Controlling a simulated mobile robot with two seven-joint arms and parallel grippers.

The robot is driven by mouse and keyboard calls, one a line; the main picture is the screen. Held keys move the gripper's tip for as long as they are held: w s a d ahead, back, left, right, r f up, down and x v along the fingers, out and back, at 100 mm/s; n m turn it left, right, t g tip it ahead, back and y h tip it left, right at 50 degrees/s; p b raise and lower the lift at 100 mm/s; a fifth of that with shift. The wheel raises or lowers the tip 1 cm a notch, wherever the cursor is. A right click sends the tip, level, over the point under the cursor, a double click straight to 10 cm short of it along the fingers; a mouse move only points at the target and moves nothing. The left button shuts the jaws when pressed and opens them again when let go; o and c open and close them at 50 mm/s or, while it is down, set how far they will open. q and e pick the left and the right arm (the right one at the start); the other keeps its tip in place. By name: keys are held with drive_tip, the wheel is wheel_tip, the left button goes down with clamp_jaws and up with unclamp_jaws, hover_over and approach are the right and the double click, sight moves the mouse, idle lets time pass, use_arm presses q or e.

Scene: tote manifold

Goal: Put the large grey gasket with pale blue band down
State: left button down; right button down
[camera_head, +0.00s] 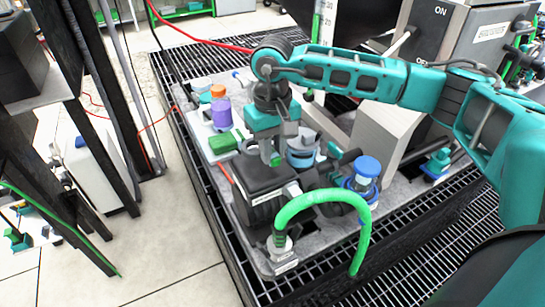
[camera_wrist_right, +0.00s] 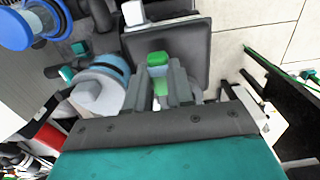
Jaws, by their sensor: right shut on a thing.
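My right gripper (camera_head: 273,152) points down over a black box (camera_head: 265,183). In the right wrist view its fingers (camera_wrist_right: 160,92) are shut on a small green piece (camera_wrist_right: 158,60) with a pale blue-grey band, above the box's dark square top (camera_wrist_right: 190,35). I cannot tell whether any grey gasket is hidden between the fingers. A round grey thing with a blue band (camera_head: 302,150) stands just right of the gripper; it also shows left of the fingers in the right wrist view (camera_wrist_right: 100,90). My left gripper is not in view.
A purple and orange cylinder (camera_head: 221,112) and a green block (camera_head: 222,143) sit left of the gripper. A green hose (camera_head: 335,197) arches in front. A blue-capped part (camera_head: 366,170) stands at right. A large grey machine (camera_head: 460,45) stands behind. Dark grating (camera_head: 215,235) surrounds the base.

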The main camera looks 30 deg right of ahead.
wheel_tip(320, 180, down, 3)
drive_tip(key=shift+r, duration=0.1)
drive_tip(key=c, duration=1)
unclamp_jaws()
drive_tip(key=shift+r, duration=0.4)
wheel_tip(320, 180, up, 11)
drive_tip(key=shift+r, duration=0.2)
